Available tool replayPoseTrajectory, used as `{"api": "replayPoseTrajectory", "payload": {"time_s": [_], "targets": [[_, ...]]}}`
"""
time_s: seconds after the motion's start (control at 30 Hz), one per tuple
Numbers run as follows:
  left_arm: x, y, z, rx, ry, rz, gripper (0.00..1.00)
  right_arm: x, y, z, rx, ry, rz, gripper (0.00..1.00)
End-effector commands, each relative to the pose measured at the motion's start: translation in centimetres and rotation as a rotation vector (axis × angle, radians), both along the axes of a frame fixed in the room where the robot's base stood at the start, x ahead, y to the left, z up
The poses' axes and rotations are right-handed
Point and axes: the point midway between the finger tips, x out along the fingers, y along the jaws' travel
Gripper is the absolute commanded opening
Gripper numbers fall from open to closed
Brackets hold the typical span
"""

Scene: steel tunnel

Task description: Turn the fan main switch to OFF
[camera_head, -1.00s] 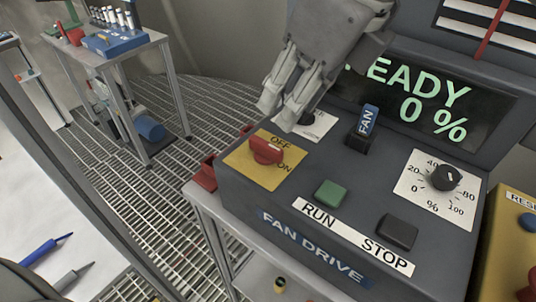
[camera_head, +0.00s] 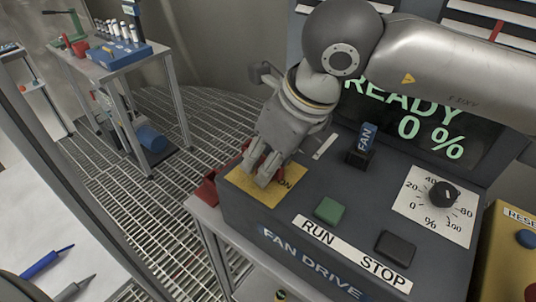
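The fan main switch is a red rotary handle (camera_head: 254,157) on a yellow plate (camera_head: 266,195) at the left of the dark fan drive panel (camera_head: 300,206). My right gripper (camera_head: 258,178) is down over this handle, its fingers around or right against it. The gripper hides most of the handle and the OFF mark; part of the ON mark shows at its right. Whether the fingers are closed on the handle cannot be seen clearly. My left gripper is not in view.
The panel also bears a blue FAN selector (camera_head: 365,138), a green RUN button (camera_head: 329,211), a black STOP button (camera_head: 395,249) and a percent dial (camera_head: 442,194). The display (camera_head: 430,125) reads READY 0 %. A yellow box (camera_head: 506,262) stands at the right.

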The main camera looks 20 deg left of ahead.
Motion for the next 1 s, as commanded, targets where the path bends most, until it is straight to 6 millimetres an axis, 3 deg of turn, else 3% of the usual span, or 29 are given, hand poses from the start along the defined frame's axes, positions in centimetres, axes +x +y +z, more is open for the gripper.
{"api": "replayPoseTrajectory", "payload": {"time_s": [0.07, 0.33, 0.73, 1.0], "targets": [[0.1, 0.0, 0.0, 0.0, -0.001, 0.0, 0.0, 0.0, 0.0, 0.0, 0.0, 0.0, 0.0, 0.33], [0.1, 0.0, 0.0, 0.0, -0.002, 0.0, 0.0, 0.0, 0.0, 0.0, 0.0, 0.0, -0.001, 0.0], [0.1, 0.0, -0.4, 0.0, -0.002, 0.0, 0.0, 0.1, 0.0, 0.0, 0.002, 0.001, 0.044, 0.0], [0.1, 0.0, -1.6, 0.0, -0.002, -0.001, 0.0, 0.1, 0.0, -0.1, 0.004, 0.002, 0.215, 0.0]]}}
